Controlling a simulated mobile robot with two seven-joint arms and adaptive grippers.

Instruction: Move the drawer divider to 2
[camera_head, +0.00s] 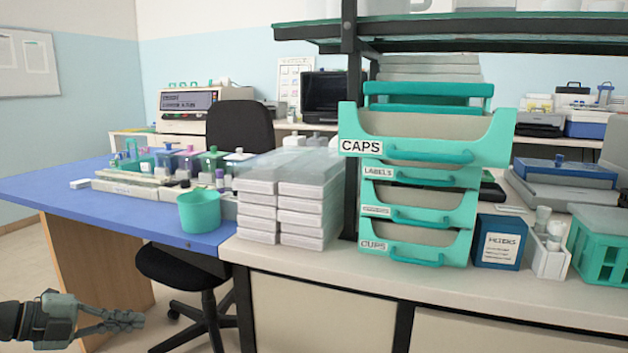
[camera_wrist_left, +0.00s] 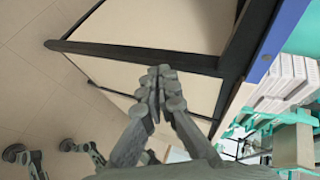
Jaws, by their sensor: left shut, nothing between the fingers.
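A stack of teal drawers stands on the white bench, right of centre in the head view. The top drawer, labelled CAPS (camera_head: 490,142), sticks out further than those below it. Under it are the LABELS drawer (camera_head: 455,177), a drawer with a label too small to read (camera_head: 462,213) and the CUPS drawer (camera_head: 455,250). I cannot make out a divider or a numbered mark inside any drawer. My left gripper (camera_head: 138,320) is shut and empty at the lower left, low and well away from the drawers. Its closed fingers (camera_wrist_left: 160,88) show in the left wrist view. My right gripper is out of view.
Stacked white boxes (camera_head: 290,205) stand left of the drawers, with a teal cup (camera_head: 199,211) on the blue table (camera_head: 40,187). A blue box (camera_head: 500,245) stands right of them. A black chair (camera_head: 175,270) is below, between my gripper and the bench.

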